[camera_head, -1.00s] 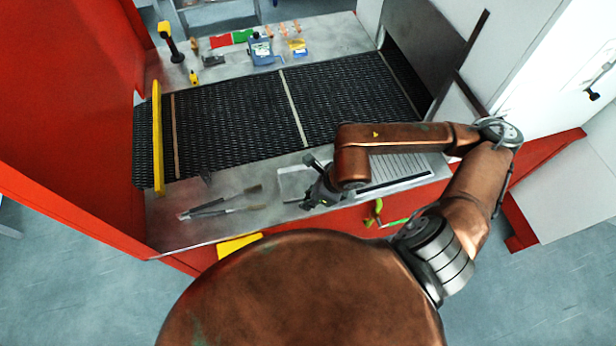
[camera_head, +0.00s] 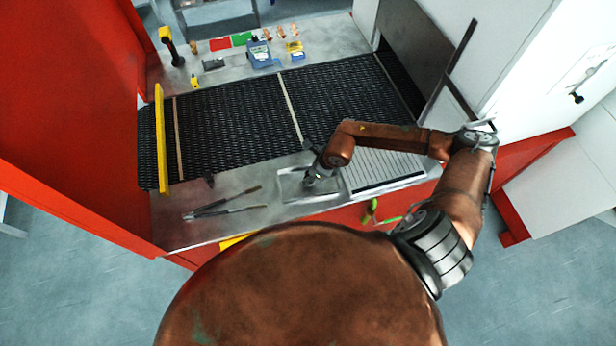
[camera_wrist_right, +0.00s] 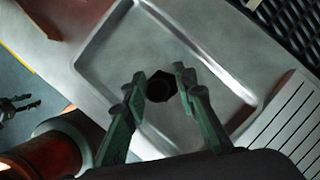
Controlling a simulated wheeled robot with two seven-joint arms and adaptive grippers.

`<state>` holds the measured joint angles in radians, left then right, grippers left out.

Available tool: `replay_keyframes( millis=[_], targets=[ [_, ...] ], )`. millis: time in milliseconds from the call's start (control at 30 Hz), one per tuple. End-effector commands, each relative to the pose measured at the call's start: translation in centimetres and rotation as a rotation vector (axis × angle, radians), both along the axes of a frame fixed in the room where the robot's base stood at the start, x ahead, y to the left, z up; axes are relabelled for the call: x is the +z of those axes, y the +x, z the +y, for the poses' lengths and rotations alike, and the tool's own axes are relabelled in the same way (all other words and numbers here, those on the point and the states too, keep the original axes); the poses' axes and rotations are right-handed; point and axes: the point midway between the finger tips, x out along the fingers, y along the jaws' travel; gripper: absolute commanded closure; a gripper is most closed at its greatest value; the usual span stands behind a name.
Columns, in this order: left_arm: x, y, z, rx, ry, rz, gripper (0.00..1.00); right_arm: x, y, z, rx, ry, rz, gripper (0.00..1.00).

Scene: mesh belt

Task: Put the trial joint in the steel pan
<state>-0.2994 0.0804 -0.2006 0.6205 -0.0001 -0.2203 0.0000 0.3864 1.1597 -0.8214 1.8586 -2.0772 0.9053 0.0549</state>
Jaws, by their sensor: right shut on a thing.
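The steel pan (camera_head: 290,188) is a shallow, rounded rectangular tray on the front metal ledge; its floor fills the middle of the right wrist view (camera_wrist_right: 115,70). My right gripper (camera_head: 312,180) points down over the pan. In the right wrist view its green-grey fingers (camera_wrist_right: 160,86) are shut on a small dark piece with a six-sided outline and a round dark hole, which I take as the trial joint (camera_wrist_right: 158,92). I cannot tell whether the piece touches the pan floor. In the head view the gripper hides it.
A white ribbed panel (camera_head: 390,172) lies right of the pan, and tongs (camera_head: 225,209) lie to its left. The black mesh belt (camera_head: 235,125) runs behind. Bottles and small items, including a blue container (camera_head: 259,54), stand on the far ledge.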

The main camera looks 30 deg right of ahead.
Motion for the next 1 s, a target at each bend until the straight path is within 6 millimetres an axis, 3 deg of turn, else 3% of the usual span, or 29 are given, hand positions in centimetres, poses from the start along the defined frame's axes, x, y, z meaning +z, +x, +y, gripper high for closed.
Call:
replay_keyframes(
  millis=[100, 467, 500, 733, 1000],
  targets=[
    [1.0, 0.1, 0.0, 0.0, 0.0, -0.001, 0.6, -0.9, 0.1, 0.1, -0.002, 0.002, -0.001, 1.0],
    [0.7, 0.1, 0.0, 0.001, 0.0, -0.001, 0.6, -1.6, 0.1, 0.0, -0.001, 0.001, -0.002, 1.0],
    [0.6, 0.1, 0.0, 0.001, 0.0, -0.001, 0.6, -1.7, 0.0, 0.0, -0.001, 0.0, -0.001, 0.73],
    [0.7, 0.0, 0.0, 0.001, 0.0, -0.001, 0.6, -1.6, 0.0, 0.0, -0.001, 0.0, -0.001, 0.57],
    [0.8, 0.0, 0.0, 0.001, 0.0, 0.0, 0.6, -1.5, 0.0, 0.0, -0.001, 0.0, -0.001, 0.57]
  ],
)
